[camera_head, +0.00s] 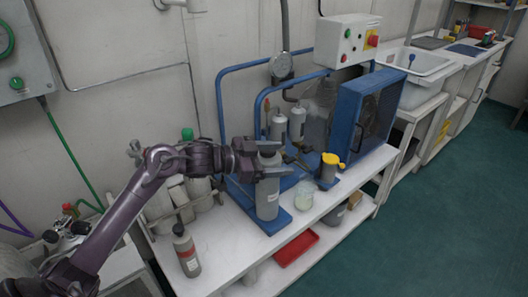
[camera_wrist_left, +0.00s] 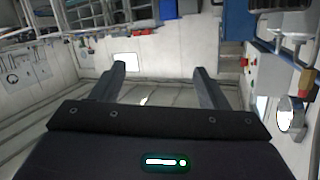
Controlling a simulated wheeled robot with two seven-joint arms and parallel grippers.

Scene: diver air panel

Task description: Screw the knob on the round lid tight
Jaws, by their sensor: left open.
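A dark canister (camera_head: 327,174) with a yellow top (camera_head: 331,158) stands at the right front of the blue-framed machine; a small yellow piece sticks out at its right side. I cannot tell for sure whether this top is the round lid with the knob. My left gripper (camera_head: 287,157) is open, its two fingers pointing right, with the upper part of a grey cylinder (camera_head: 267,200) behind or between them. I cannot tell whether they touch it. In the left wrist view the open fingers (camera_wrist_left: 160,72) have nothing visible between them but distant wall. My right gripper is not in view.
The blue-framed machine (camera_head: 358,118) fills the middle of the white bench (camera_head: 218,245). A grey bottle (camera_head: 186,252) stands at the bench's front left, and a clear jar (camera_head: 304,196) near the grey cylinder. A red tray (camera_head: 296,248) lies on the shelf below.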

